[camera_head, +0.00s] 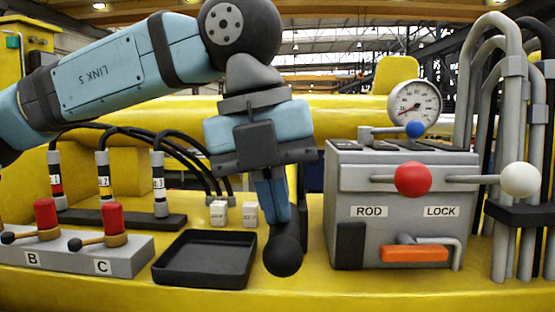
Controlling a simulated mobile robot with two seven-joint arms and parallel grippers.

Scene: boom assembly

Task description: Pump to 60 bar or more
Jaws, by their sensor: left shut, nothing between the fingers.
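My left gripper (276,222) points straight down in front of the pump area, its blue fingers shut. A large black ball knob (283,256) sits right under the fingertips; whether they touch it I cannot tell. A dark upright bar (302,185) shows behind the gripper; whether it joins the knob is hidden. The round pressure gauge (414,103) stands on top of the grey block (400,240); its needle points to the lower left, and the numbers are too small to read surely. My right gripper is not in view.
The block carries a red knob (413,179), a white knob (521,179), a blue-knobbed lever (414,129) and an orange handle (414,254). A black tray (205,259) lies left of the knob. Red-capped valves (112,219) stand further left, grey pipes (500,240) at the right.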

